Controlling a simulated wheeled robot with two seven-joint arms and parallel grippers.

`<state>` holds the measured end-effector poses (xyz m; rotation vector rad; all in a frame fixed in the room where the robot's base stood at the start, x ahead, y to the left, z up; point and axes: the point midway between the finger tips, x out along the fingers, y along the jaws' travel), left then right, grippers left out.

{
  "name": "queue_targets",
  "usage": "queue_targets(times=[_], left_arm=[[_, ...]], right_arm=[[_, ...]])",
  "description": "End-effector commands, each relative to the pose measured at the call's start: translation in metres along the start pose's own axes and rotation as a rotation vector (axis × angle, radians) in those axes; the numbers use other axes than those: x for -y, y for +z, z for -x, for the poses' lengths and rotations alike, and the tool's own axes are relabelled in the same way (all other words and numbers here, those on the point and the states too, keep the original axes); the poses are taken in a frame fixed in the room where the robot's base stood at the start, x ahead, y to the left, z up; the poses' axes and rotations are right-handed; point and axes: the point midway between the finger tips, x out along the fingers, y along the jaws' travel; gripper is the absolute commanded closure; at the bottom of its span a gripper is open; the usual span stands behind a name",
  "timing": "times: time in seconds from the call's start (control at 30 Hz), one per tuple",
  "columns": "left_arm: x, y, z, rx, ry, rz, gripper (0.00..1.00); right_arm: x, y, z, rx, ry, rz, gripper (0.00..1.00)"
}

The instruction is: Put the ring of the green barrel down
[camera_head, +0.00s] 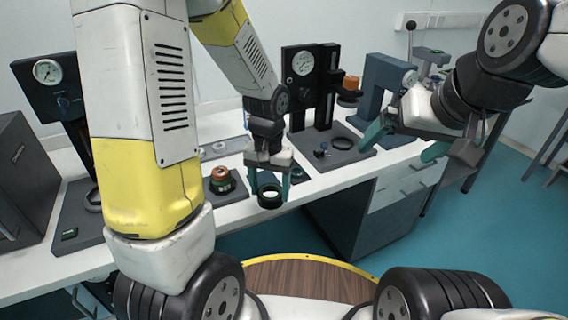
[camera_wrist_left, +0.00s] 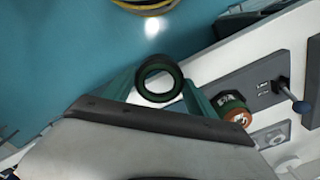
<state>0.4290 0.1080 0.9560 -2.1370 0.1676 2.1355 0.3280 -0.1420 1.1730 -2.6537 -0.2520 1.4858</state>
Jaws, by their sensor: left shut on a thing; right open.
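A dark ring with a green inner band (camera_head: 270,197) is held between the teal fingers of my left gripper (camera_head: 270,180). In the left wrist view, the ring (camera_wrist_left: 158,82) sits between the fingertips of the shut left gripper (camera_wrist_left: 160,90), with its hole open to the camera. The ring hangs near the table's front edge, above or just past it. My right gripper (camera_head: 405,142) is open and empty, in the air at the right. A green barrel with an orange-brown top (camera_head: 222,180) stands on a dark plate left of the ring. It also shows in the left wrist view (camera_wrist_left: 231,105).
A dark gauge stand (camera_head: 317,85) with a base plate stands behind. A blue-grey stand (camera_head: 376,88) is farther right. A small black-knobbed part (camera_head: 322,150) sits on the base plate.

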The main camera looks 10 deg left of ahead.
Motion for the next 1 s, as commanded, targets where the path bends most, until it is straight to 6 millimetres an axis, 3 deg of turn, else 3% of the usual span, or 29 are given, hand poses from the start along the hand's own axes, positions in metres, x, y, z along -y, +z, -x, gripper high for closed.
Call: queue_targets(times=[0.07, 0.17, 0.63, 0.93, 1.0], left_arm=[[-0.001, 0.003, -0.002, -0.001, 0.001, -0.014, 0.91], [0.006, -0.008, -0.005, -0.001, 0.001, -0.017, 0.91], [0.066, -0.108, -0.016, -0.001, 0.001, -0.017, 0.91], [0.079, -0.129, -0.018, -0.001, 0.001, -0.017, 0.91], [0.079, -0.129, -0.029, 0.003, 0.002, -0.019, 0.91]], right_arm=[[0.0, 0.0, 0.0, 0.0, 0.0, 0.0, 0.0], [0.0, 0.0, 0.0, 0.001, 0.0, 0.0, 0.0], [0.0, 0.0, 0.0, 0.0, 0.0, 0.0, 0.0], [0.0, 0.0, 0.0, 0.0, 0.0, 0.0, 0.0], [0.0, 0.0, 0.0, 0.0, 0.0, 0.0, 0.0]])
